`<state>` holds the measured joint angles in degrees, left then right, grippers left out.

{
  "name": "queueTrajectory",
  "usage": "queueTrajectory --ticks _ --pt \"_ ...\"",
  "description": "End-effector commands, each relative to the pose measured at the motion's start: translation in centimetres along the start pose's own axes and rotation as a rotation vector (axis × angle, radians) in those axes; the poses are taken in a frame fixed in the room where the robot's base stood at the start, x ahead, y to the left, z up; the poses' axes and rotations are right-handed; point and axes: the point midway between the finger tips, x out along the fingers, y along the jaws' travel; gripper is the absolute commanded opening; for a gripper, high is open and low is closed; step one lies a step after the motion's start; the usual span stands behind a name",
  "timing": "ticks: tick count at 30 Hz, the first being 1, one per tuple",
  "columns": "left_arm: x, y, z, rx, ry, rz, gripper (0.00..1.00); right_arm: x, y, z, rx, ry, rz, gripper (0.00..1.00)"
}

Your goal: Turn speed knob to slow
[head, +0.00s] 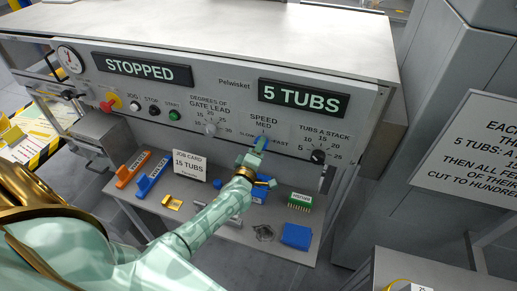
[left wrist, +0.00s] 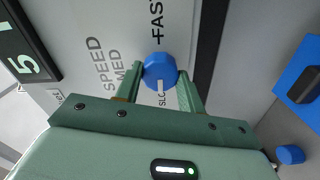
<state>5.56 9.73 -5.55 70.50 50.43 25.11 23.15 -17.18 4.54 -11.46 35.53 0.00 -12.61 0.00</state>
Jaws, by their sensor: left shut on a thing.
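The blue speed knob (head: 262,139) sits on the grey machine panel under the SPEED and MED lettering, between SLOW and FAST. In the left wrist view the knob (left wrist: 158,68) is a blue disc between my two green fingers. A white mark at its lower edge there points toward the partly hidden SLOW label (left wrist: 161,101); FAST is on the opposite side. My left gripper (head: 257,149) is shut on the knob, and its fingers hide part of the knob and lettering in the head view. My right gripper is not in view.
The black tubs-a-stack knob (head: 318,156) is to the right, and the gate-lead knob (head: 210,129) to the left. A shelf below holds a job card (head: 190,164), blue blocks (head: 296,236) and a green part (head: 300,201). The upper display (head: 142,68) reads STOPPED.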

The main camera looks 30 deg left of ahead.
Motion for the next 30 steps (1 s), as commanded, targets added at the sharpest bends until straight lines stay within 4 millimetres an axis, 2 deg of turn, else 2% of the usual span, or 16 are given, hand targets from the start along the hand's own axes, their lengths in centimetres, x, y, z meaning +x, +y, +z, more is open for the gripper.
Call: queueTrajectory --ticks 18,19,21,30 --pt "-0.08 -0.14 0.04 -0.041 -0.001 -0.003 0.16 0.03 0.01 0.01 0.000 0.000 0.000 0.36" --pt "-0.08 -0.14 0.04 -0.041 -0.001 -0.003 0.47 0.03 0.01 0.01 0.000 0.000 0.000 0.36" --pt "-0.08 -0.13 0.04 -0.040 -0.001 -0.003 0.60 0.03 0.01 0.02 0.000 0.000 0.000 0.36" --pt "-0.25 -0.07 0.02 -0.038 -0.001 -0.002 0.60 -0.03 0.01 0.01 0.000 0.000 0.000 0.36"
